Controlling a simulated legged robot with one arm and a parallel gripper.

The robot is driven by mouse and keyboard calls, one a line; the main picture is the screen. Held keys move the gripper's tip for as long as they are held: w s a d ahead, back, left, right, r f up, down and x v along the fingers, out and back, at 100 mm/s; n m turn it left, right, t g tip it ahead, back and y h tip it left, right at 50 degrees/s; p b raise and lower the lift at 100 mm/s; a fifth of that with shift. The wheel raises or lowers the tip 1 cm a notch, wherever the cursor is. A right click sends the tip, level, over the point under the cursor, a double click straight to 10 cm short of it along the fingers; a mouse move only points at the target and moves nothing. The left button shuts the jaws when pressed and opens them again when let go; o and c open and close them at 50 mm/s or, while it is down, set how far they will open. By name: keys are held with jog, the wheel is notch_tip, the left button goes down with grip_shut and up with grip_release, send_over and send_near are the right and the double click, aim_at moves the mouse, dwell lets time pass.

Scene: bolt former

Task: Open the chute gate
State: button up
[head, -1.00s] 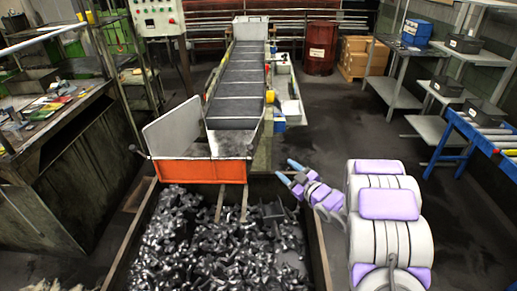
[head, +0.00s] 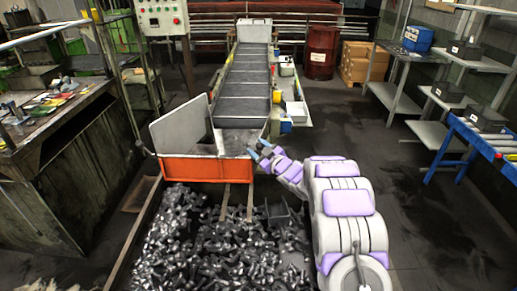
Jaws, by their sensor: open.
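The chute (head: 238,137) is a grey metal trough at the lower end of the conveyor. An orange panel (head: 205,169) closes its front end, and I take this as the gate; it looks shut. A thin rod with a small dark knob (head: 133,148) sticks out at the panel's upper left. My gripper (head: 258,149) is open and empty, at the chute's right side near the right end of the orange panel. I cannot tell whether it touches the chute.
A bin of dark metal bolts (head: 215,240) lies below the chute, with a small dark tray (head: 279,214) on the bolts. A tall grey plate (head: 179,121) stands at the chute's left. The conveyor (head: 245,85) runs back.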

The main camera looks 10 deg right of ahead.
jog(key=shift+w+d+f, duration=0.2)
jog(key=shift+w+d, duration=0.3)
jog(key=shift+w, duration=0.25)
jog(key=shift+d+r, duration=0.1)
jog(key=shift+d, duration=0.35)
jog(key=shift+a, duration=0.9)
jog(key=c, duration=0.4)
jog(key=shift+a, duration=0.1)
jog(key=shift+c, duration=0.8)
jog(key=shift+d, duration=0.5)
grip_shut()
jog(key=shift+a, duration=0.15)
